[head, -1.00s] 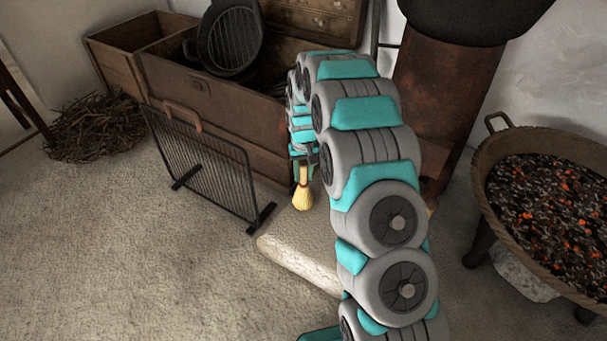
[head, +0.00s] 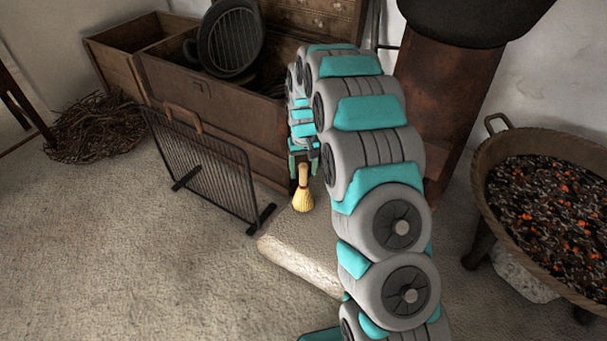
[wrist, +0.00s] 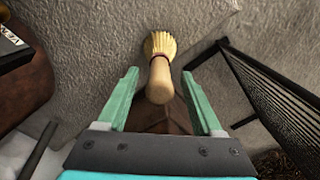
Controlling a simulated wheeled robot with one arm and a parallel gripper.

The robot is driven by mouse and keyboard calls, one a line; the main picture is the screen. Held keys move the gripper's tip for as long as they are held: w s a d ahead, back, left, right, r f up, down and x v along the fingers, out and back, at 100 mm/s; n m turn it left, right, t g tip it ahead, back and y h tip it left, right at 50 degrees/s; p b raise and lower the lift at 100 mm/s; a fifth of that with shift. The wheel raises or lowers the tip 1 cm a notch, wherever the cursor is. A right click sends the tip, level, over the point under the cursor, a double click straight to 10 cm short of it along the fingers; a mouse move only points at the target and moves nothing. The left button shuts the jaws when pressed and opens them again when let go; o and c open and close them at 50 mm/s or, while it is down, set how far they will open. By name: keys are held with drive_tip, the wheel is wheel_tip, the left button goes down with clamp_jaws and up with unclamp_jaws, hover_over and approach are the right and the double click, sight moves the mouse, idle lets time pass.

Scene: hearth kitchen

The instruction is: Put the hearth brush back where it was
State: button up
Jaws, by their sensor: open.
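The hearth brush (head: 303,195) has a pale wooden handle and yellow bristles. In the head view it is upright, bristles down, by the chest's front corner; I cannot tell whether it stands on the floor or hangs. In the wrist view the brush (wrist: 160,45) points its handle end toward me, with the bristles farther off. My gripper (head: 302,160) is just above the handle, open. In the wrist view its green fingers (wrist: 160,74) are spread on either side of the handle, with gaps on both sides.
A black fire screen (head: 205,170) stands left of the brush. The wooden chest (head: 215,115) is behind, holding a dark grill pan (head: 231,40). A pan of glowing coals (head: 550,215) is at the right. A pale stone edge (head: 298,265) lies in front; open floor is at left.

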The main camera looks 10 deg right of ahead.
wheel_tip(320, 180, up, 9)
drive_tip(key=shift+r+p, duration=0.15)
drive_tip(key=shift+p, duration=0.3)
drive_tip(key=shift+s+r, duration=0.1)
drive_tip(key=shift+r, duration=0.15)
drive_tip(key=s+r, duration=0.6)
drive_tip(key=s, duration=0.5)
drive_tip(key=s+r, duration=0.5)
drive_tip(key=s, duration=0.6)
drive_tip(key=s+g, duration=0.1)
drive_tip(key=s, duration=2.2)
drive_tip(key=shift+r+g, duration=0.15)
drive_tip(key=shift+g, duration=0.25)
